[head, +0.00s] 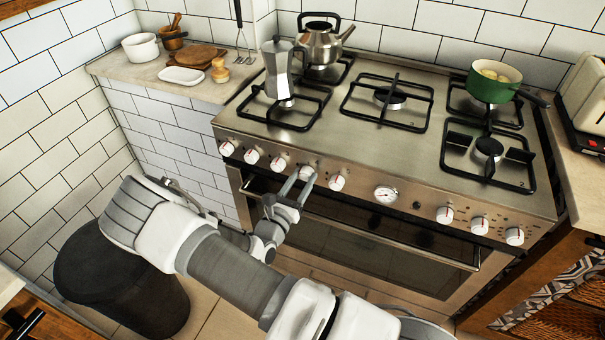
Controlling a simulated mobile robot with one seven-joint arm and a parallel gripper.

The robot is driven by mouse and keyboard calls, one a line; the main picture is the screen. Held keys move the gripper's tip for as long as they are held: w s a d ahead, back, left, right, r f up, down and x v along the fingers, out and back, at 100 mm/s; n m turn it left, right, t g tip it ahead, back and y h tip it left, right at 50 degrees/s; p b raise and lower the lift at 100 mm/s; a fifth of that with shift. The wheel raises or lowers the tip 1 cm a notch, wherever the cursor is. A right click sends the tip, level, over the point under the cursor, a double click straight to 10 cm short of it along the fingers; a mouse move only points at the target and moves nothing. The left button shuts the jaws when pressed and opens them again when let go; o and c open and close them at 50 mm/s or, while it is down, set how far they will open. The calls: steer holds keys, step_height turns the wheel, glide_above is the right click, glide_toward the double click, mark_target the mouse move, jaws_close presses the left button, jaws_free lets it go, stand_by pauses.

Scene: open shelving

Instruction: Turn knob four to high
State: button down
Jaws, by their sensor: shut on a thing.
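The stove's front panel carries a row of white knobs with red marks. Knob four from the left (306,172) sits just left of the fifth knob (337,183). My gripper (299,181) reaches up to knob four from below left, and its two fingers are shut on it. The fingers partly cover the knob's lower side. Its exact setting is too small to read.
The first three knobs (252,156) are left of my gripper. A round gauge (386,195) and more knobs (479,225) are to the right. The oven handle (400,242) runs below. A moka pot (279,70), kettle (322,45) and green pot (492,82) stand on top. A dark bin (110,280) is at lower left.

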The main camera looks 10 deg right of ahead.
steer(key=shift+n+p, duration=0.4)
steer(key=shift+n, duration=0.4)
steer(key=shift+c, duration=1.8)
jaws_free()
steer(key=p+v, duration=0.1)
steer(key=v, duration=1.6)
steer(key=shift+s, duration=0.2)
steer(key=shift+f, duration=0.1)
